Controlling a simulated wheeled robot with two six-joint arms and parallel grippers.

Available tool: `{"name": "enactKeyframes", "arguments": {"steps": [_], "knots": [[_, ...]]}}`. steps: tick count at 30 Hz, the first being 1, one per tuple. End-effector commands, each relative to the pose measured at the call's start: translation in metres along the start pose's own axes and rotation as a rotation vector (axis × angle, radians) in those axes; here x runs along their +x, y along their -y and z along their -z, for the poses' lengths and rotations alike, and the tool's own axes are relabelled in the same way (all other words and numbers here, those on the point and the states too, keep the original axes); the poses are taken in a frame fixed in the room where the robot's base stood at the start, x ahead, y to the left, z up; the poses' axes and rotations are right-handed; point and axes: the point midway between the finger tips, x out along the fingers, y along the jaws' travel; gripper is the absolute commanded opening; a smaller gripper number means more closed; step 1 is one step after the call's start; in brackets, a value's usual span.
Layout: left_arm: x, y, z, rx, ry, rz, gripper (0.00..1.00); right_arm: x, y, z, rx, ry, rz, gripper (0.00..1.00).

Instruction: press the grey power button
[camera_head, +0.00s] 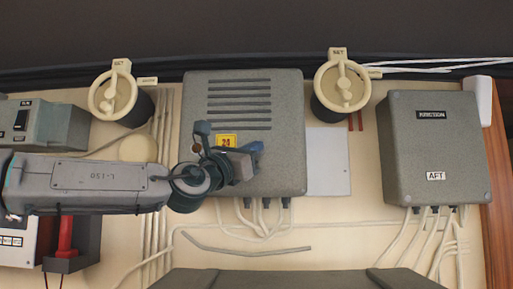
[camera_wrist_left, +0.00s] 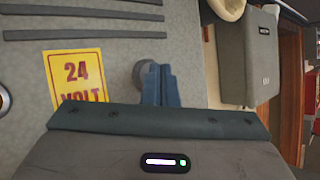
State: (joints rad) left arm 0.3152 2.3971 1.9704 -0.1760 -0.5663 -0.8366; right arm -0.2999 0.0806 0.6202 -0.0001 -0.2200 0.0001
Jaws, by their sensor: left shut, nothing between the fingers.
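A grey box (camera_head: 285,120) with dark vent slots is on the cream panel, and my left gripper (camera_head: 257,147) is in front of its lower part. In the left wrist view my left gripper (camera_wrist_left: 161,85) has its blue fingers together and empty. A round grey knob, likely the power button (camera_wrist_left: 141,74), shows just left of the fingers and is partly hidden behind them. I cannot tell whether the fingertips touch it. In the head view the button is hidden by my gripper. A yellow "24 VOLT" label (camera_wrist_left: 76,76) is left of the button. My right gripper is not in view.
A second grey box (camera_head: 436,150) marked AFT is at the right. Two cream round dials (camera_head: 115,97) (camera_head: 342,88) flank the middle box. A red lever (camera_head: 66,238) is at lower left. White cables (camera_head: 262,222) leave the middle box's underside.

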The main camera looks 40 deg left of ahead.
Motion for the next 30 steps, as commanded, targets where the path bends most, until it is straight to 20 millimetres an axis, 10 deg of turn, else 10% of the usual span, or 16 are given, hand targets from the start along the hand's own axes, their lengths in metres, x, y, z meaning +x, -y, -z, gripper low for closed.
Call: {"name": "enactKeyframes", "arguments": {"steps": [30], "knots": [[-0.035,0.025,-0.022,0.003,0.002,0.0,0.0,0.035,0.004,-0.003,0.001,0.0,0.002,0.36]]}}
